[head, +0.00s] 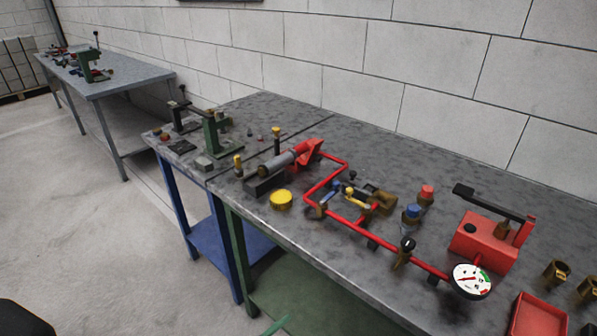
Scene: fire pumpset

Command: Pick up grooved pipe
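A red pipe run (342,222) with bends, valves and fittings lies along the grey workbench (300,245). A grey cylinder (277,166) lies at its far left end, against a red flared part (307,152) and beside a dark block (263,184). I cannot tell which of these pieces is the grooved pipe, as grooves are too small to make out. A round pressure gauge (471,281) with a white face sits at the near right end of the red run. Neither of my grippers is in view.
A red hand pump (485,240) with a black lever, brass fittings (556,272) and a red tray (538,316) stand at the right. A yellow round part (281,199) is near the front edge. A green vise (215,137) stands on the left bench. A block wall runs behind.

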